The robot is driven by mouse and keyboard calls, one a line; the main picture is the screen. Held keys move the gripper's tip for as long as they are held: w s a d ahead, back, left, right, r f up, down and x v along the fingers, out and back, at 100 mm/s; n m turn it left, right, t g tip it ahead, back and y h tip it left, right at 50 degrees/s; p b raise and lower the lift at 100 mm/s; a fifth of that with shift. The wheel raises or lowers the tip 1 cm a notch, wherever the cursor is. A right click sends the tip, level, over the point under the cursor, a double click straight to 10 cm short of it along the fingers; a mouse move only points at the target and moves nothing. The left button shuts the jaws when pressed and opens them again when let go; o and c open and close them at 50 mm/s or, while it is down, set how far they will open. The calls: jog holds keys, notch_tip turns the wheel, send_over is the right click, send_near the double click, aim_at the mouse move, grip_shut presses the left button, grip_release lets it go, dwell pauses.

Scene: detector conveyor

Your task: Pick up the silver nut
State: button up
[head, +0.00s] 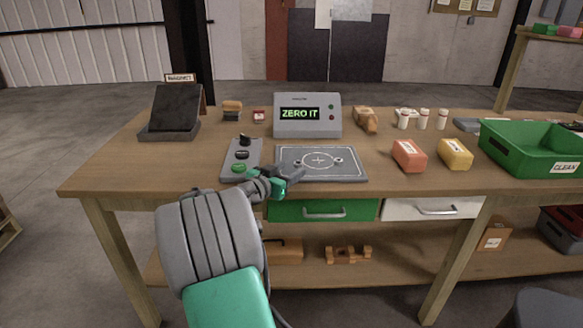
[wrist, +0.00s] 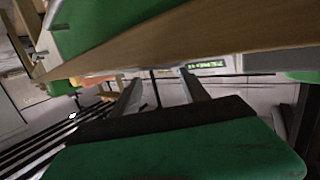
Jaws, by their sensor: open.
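A grey detector plate (head: 320,176) with a white circle and cross lies at the table's front edge. A small silvery ring-like piece (head: 338,160) sits on its right half and looks like the silver nut, though it is too small to be sure. Another small dark reddish piece (head: 298,162) is left of the cross. My gripper (head: 292,173) is at the plate's front left corner, left of the silvery piece and apart from it. In the wrist view my gripper (wrist: 160,82) has its fingers spread with nothing between them. The nut cannot be made out there.
A display box (head: 307,125) reading "ZERO IT" stands behind the plate. A control panel (head: 240,160) with a green button is to the left. Red (head: 409,156) and yellow (head: 455,154) blocks and a green "CLEAN" bin (head: 520,155) are right. A green drawer (head: 323,210) is below the tabletop.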

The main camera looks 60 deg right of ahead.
aim_at(296, 165)
jog(key=d+f, duration=0.2)
jog(key=d, duration=0.1)
jog(key=shift+w+d, duration=0.1)
jog(key=shift+w, duration=0.1)
jog(key=shift+d+r, duration=0.15)
jog(key=shift+r, duration=0.05)
jog(key=shift+s+r, duration=0.1)
jog(key=shift+r, duration=0.25)
jog(key=shift+d, duration=0.55)
jog(key=shift+a+r, duration=0.1)
jog(key=shift+a, duration=0.05)
jog(key=shift+c, duration=0.3)
grip_shut()
